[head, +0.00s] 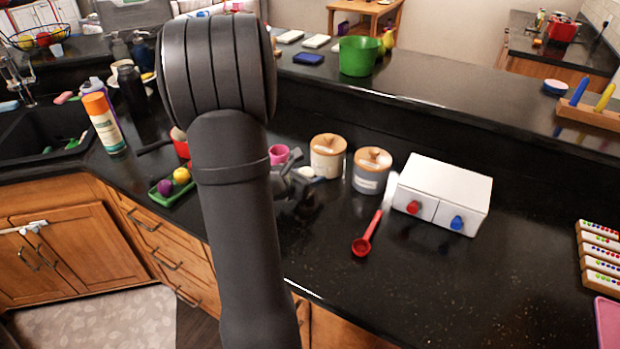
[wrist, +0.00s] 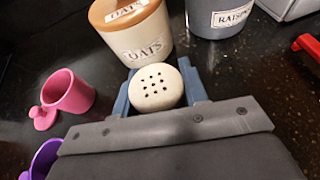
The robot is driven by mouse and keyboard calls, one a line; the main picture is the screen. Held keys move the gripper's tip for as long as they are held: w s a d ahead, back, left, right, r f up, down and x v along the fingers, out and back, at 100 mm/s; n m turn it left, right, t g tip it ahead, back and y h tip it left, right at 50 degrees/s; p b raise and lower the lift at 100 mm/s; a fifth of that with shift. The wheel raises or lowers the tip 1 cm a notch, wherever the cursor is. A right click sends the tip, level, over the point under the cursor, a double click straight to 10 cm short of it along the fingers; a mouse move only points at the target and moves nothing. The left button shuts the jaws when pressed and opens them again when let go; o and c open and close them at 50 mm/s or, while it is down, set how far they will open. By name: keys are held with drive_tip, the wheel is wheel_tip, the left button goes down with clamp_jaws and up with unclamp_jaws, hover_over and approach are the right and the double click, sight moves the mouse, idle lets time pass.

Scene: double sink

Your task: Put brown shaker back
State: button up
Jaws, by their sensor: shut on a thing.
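In the wrist view a round, pale cream shaker top (wrist: 155,88) with several dark holes sits between the blue-grey fingers of my gripper (wrist: 159,95). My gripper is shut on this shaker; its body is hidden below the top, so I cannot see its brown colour. In the head view my gripper (head: 300,188) is low over the dark counter, partly behind my arm, just in front of the canisters. A pale spot beside it may be the shaker top. I cannot tell whether the shaker touches the counter.
The oats canister (head: 327,158) is just beyond the shaker, with the raisins canister (head: 371,172) to its right. A pink cup (wrist: 68,92) and purple cup (wrist: 45,158) are at left.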

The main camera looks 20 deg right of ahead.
drive_tip(key=shift+f, duration=0.3)
drive_tip(key=shift+f, duration=0.1)
drive_tip(key=o, duration=1)
drive_tip(key=shift+s+a+r, duration=0.1)
drive_tip(key=shift+a+r, duration=0.1)
drive_tip(key=shift+r, duration=0.05)
drive_tip(key=v, duration=1.1)
drive_tip(key=shift+s+a, duration=0.15)
drive_tip(key=shift+s, duration=0.05)
